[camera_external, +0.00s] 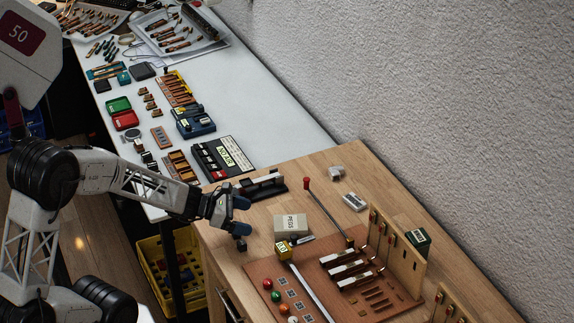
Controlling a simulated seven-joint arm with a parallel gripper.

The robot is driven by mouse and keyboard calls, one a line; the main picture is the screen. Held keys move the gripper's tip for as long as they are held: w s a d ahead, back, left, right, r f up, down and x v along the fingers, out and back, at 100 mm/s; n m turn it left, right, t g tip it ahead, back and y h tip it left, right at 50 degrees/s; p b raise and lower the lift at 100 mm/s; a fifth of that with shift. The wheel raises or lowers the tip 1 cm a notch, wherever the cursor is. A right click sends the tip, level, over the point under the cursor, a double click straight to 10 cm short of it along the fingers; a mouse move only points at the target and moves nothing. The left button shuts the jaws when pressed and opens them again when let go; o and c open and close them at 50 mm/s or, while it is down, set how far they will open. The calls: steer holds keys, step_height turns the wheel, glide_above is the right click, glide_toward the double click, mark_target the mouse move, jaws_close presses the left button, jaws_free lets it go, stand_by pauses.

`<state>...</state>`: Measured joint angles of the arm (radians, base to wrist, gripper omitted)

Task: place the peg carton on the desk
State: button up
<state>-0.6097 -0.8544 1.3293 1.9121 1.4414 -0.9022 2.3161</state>
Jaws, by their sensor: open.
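The peg carton (291,226) is a small pale box with "PEGS" lettering. It stands on the wooden desk (328,165), just behind the brown board. My gripper (243,217) is to the left of the carton, above the desk's left edge area. Its dark fingers are apart with a gap between them, and it is not touching the carton. A small dark block (240,244) is beneath the lower finger; I cannot tell if it is part of the gripper.
A red-tipped rod (325,210) leans nearby. A white table (250,90) with several trays extends behind.

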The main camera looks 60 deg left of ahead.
steer(key=shift+s+a+r, duration=0.2)
steer(key=shift+s, duration=0.25)
stand_by(0.6)
steer(key=shift+w+r+n, duration=0.2)
steer(key=shift+r+n, duration=0.2)
steer(key=shift+r, duration=0.1)
step_height(320, 180, up, 14)
steer(key=d+n+g+y, duration=0.2)
steer(key=n+y, duration=0.6)
steer(key=n, duration=1.2)
steer(key=s+d+r+n+g+h, duration=0.1)
steer(key=s+d+n+g, duration=0.3)
steer(key=s+d+n, duration=0.4)
steer(key=s+d+r+n+g+h, duration=0.2)
steer(key=s+d+r+n+g, duration=0.2)
steer(key=s+d+n, duration=0.3)
steer(key=s+n, duration=0.3)
steer(key=n, duration=0.1)
steer(key=shift+s+d, duration=0.2)
steer(key=shift+d, duration=0.2)
